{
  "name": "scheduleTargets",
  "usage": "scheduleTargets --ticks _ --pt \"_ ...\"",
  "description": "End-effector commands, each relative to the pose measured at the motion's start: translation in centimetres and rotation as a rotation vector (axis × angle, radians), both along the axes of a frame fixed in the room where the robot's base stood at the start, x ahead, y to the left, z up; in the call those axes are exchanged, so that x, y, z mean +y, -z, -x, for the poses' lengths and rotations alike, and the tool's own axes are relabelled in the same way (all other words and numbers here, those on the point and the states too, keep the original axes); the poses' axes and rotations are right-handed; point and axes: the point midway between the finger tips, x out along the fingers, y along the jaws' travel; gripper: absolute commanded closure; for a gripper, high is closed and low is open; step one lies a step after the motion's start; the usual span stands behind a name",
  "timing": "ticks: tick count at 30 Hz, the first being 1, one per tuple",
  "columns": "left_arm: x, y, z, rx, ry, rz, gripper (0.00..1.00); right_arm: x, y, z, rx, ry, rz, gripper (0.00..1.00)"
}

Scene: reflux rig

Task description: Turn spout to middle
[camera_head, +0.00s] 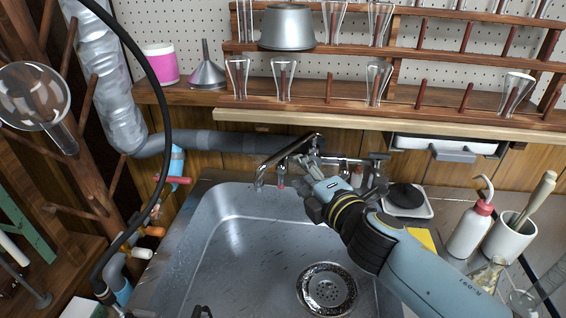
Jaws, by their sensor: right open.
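The chrome spout (275,163) slants from the tap body toward the lower left, its tip over the back left part of the sink (215,245). My right gripper (307,168) comes in from the lower right, with its fingers just right of the spout near the tap body. It is open. I cannot tell whether a finger touches the spout. The gripper hides part of the tap body. The tap's right end (378,160) shows behind my right arm.
A drain strainer (327,288) sits in the sink floor. A wash bottle (470,230) and a white cup (507,238) stand on the right counter. A black hose (160,150) arcs down the left. A glassware rack (300,100) hangs above. The sink's left half is clear.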

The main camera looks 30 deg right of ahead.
Motion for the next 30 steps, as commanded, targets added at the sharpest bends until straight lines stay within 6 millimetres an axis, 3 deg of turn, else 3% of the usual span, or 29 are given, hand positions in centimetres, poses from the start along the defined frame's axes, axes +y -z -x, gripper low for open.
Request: scheduleTargets --ticks 15,21,29,30 --pt "0.0 0.7 0.0 0.000 0.000 0.000 0.16 -0.9 1.3 -8.8 -0.002 0.000 -0.001 0.60" --pt "0.0 0.9 0.0 0.001 0.000 0.000 0.16 -1.0 1.5 -10.2 -0.001 0.000 0.001 0.60" --pt "0.1 0.9 0.0 0.001 0.000 -0.001 0.16 -1.0 1.5 -10.3 -0.001 0.000 0.001 0.60" --pt "0.1 0.9 0.0 0.001 0.000 -0.001 0.16 -1.0 1.5 -10.3 -0.001 0.000 0.001 0.64"
